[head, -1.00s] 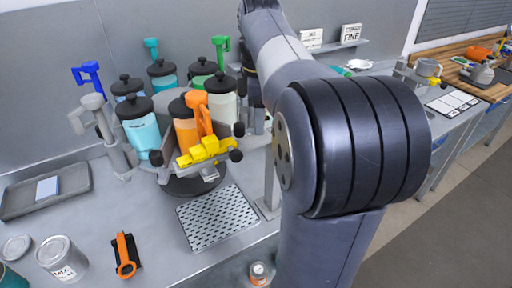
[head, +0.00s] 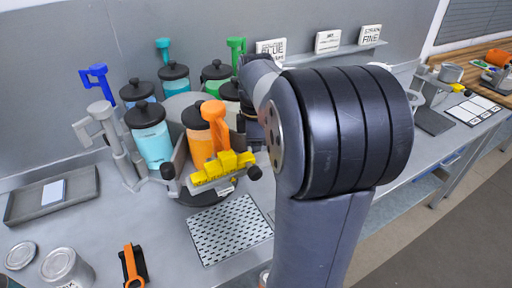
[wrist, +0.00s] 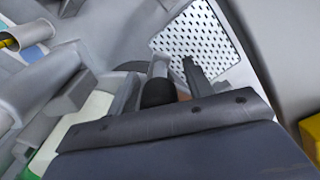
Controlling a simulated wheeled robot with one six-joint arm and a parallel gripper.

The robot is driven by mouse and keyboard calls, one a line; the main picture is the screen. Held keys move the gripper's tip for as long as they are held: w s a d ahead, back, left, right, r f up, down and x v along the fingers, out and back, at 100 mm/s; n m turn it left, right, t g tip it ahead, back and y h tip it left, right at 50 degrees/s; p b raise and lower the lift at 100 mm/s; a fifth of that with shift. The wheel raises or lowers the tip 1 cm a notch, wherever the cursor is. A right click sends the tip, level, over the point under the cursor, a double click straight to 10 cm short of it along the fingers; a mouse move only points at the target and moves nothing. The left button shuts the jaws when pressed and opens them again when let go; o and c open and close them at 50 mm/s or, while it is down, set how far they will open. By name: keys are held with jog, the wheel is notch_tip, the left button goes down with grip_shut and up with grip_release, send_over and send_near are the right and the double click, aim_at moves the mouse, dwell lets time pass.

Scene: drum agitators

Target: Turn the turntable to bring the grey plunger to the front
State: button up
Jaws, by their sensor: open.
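The turntable (head: 205,197) carries several lidded jars and coloured plungers around a grey hub. The grey plunger (head: 96,122) stands at its left side in the head view, by the cyan jar (head: 152,143). The orange plunger (head: 217,130) is at the front, behind a yellow block (head: 222,170). Black knobs (head: 254,173) stick out around the rim. In the wrist view my gripper (wrist: 161,70) is open, with a black knob (wrist: 158,93) between its fingers; I cannot tell whether they touch it. In the head view my arm hides the gripper, at the turntable's right side.
A perforated mat (head: 231,229) lies in front of the turntable. A grey tray (head: 85,186) is at the left. A can (head: 66,268) and an orange-handled tool (head: 131,265) are at the front left. Signs (head: 327,41) stand on the wall shelf.

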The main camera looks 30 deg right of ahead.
jog(key=shift+c, duration=0.3)
grip_shut()
dwell(0.5)
